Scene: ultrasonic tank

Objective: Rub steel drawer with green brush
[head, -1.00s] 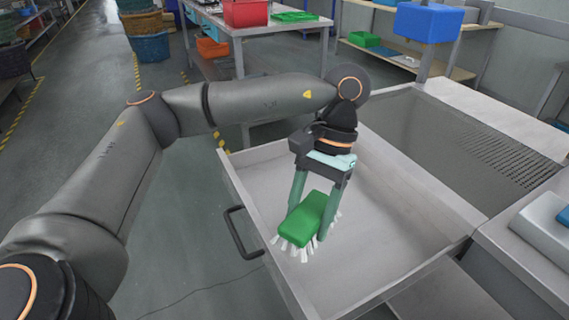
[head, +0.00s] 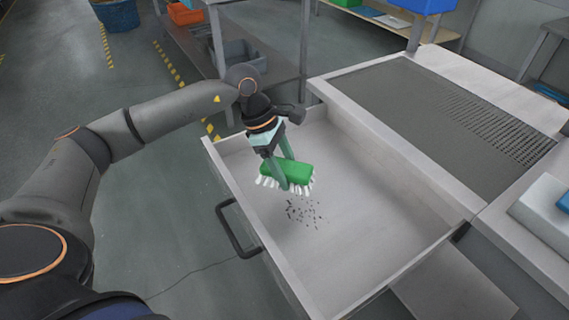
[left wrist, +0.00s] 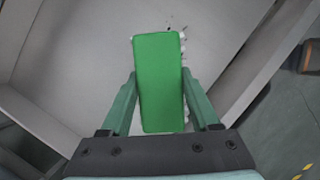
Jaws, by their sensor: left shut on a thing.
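The steel drawer (head: 362,214) is pulled out, with a dark bar handle (head: 239,228) on its left front wall. A patch of small dark specks (head: 303,212) lies on its floor, and a few specks show past the brush in the left wrist view (left wrist: 170,27). My left gripper (head: 287,180) is shut on the green brush (head: 289,172), which has white bristles facing down. It holds the brush in the drawer, just behind the specks. I cannot tell whether the bristles touch the floor. The brush (left wrist: 159,85) sits between both fingers in the left wrist view. My right gripper is not in view.
A grey tank with a perforated panel (head: 490,131) adjoins the drawer's right rear. A white block with a blue top (head: 545,208) stands on the right-hand counter. A shelf table with a grey bin (head: 238,54) is behind. The drawer's right half is clear.

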